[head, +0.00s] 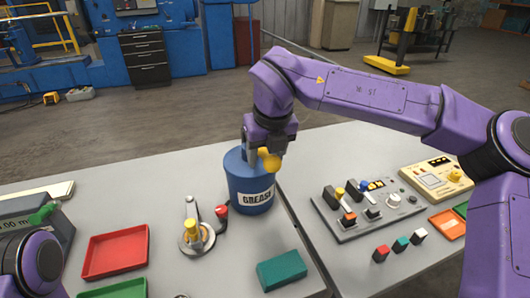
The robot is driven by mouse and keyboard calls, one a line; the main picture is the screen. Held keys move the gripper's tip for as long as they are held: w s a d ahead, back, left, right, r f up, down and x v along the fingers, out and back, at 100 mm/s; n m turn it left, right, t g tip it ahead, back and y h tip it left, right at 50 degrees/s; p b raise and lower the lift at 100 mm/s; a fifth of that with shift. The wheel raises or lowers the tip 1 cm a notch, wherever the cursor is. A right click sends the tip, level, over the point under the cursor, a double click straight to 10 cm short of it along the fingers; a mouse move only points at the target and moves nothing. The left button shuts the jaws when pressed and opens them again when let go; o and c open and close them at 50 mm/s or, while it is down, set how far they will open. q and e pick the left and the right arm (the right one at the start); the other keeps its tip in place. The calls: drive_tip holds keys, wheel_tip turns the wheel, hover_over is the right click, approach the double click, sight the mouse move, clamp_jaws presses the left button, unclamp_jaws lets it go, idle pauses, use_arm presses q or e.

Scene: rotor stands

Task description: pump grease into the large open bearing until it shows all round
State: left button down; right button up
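A blue grease bucket (249,184) with a "GREASE" label stands upright on the grey table. My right gripper (264,146) is above its lid, pointing down. A yellow knobbed part (269,160) shows at the fingers; I cannot tell whether they are closed on it. A round metal fitting (197,237) with a yellow centre and an upright lever stands to the left of the bucket. A red-knobbed piece (221,213) is beside it. I cannot tell whether this fitting is the large open bearing, and no grease shows. Part of my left arm is at the lower left; its gripper is outside the picture.
A red tray (116,252) and a green tray (115,290) lie at left, a teal block (281,270) in front. On the right table are a control panel (366,208), a cream meter (436,180) and small coloured blocks (400,244). A gap separates the two tables.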

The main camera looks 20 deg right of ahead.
wheel_tip(320, 180, up, 7)
drive_tip(key=p, duration=0.6)
drive_tip(key=shift+c, duration=0.4)
idle(0.8)
